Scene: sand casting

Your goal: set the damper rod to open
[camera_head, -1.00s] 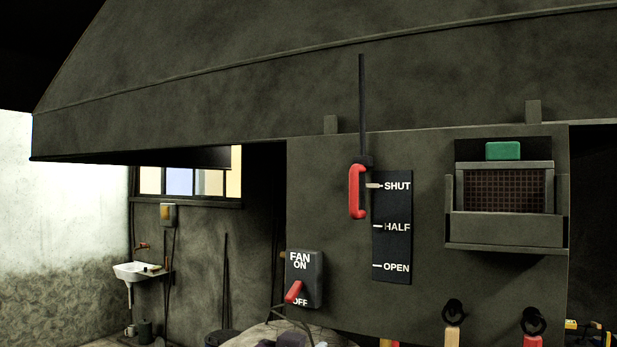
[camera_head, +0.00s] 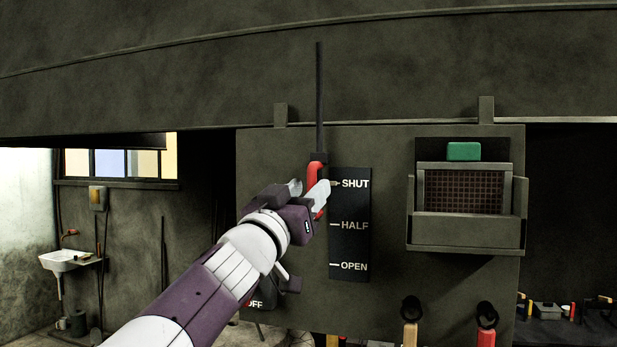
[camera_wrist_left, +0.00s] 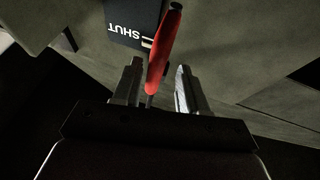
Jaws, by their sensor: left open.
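The damper rod (camera_head: 319,100) hangs down the front of the hood and ends in a red handle (camera_head: 313,172). The handle stands beside the SHUT mark of the black label plate (camera_head: 349,246), which also reads HALF and OPEN below. My left gripper (camera_head: 308,189) is open at the handle and hides part of it. In the left wrist view, the red handle (camera_wrist_left: 163,52) reaches between the two fingers of the gripper (camera_wrist_left: 156,88), with gaps on both sides. The plate (camera_wrist_left: 130,22) shows behind it. My right gripper is not in view.
My left arm covers most of the fan switch (camera_head: 262,300).

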